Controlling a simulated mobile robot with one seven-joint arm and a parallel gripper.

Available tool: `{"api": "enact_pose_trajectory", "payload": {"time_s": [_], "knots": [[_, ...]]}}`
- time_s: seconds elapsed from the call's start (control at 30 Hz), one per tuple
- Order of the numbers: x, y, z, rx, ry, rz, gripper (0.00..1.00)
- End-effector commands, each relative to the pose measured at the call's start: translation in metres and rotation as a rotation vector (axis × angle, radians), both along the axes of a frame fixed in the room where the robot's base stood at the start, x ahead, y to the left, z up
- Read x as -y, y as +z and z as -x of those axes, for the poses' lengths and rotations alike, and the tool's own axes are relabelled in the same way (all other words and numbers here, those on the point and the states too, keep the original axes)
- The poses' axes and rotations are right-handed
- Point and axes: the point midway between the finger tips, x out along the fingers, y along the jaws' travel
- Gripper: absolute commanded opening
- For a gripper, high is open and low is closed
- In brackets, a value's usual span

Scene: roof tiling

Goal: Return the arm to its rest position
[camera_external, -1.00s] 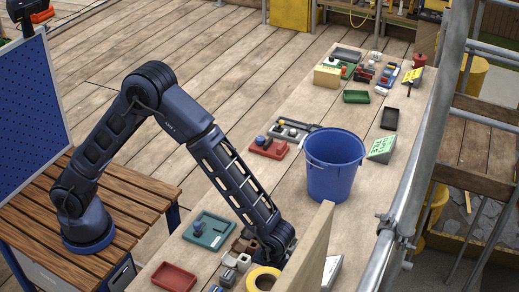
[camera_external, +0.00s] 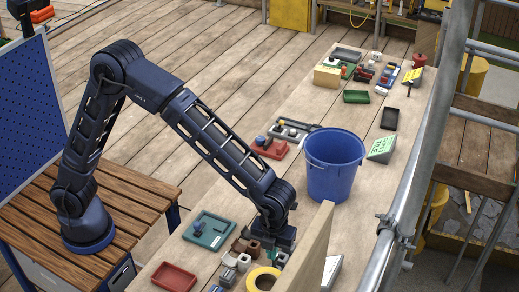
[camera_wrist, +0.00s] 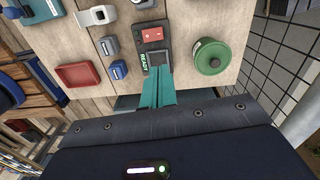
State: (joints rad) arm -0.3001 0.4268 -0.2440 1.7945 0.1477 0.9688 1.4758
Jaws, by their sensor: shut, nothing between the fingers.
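My arm reaches from its base on the slatted wooden stand over the near end of the long workbench (camera_external: 340,235). My gripper (camera_external: 285,243) is low over the bench, beside brown and grey blocks (camera_external: 240,250) and behind a yellow ring (camera_external: 262,277); its fingertips are hard to make out there. In the wrist view my gripper's teal fingers (camera_wrist: 158,90) are together, with nothing seen between them. They point toward a dark device (camera_wrist: 153,45) with a red patch and a READY label.
A blue bucket (camera_external: 335,165) stands right of my gripper. An upright wooden board (camera_external: 312,250) is close at the front. A green tray (camera_external: 208,231) and red tray (camera_external: 174,277) lie to the left. A metal rail (camera_external: 405,190) runs along the right. A green round object (camera_wrist: 209,57) lies beside the device.

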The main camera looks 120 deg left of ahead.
Motion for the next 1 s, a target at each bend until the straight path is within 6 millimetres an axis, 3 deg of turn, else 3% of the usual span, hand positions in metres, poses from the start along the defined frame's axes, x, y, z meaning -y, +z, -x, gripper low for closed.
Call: {"api": "enact_pose_trajectory", "payload": {"time_s": [0.1, 0.5, 1.0], "knots": [[0.009, 0.032, 0.024, 0.031, 0.085, -0.020, 0.00], [0.036, 0.113, 0.113, 0.134, 0.404, -0.047, 0.00], [0.060, 0.172, 0.239, 0.264, 0.813, 0.006, 0.00]]}}
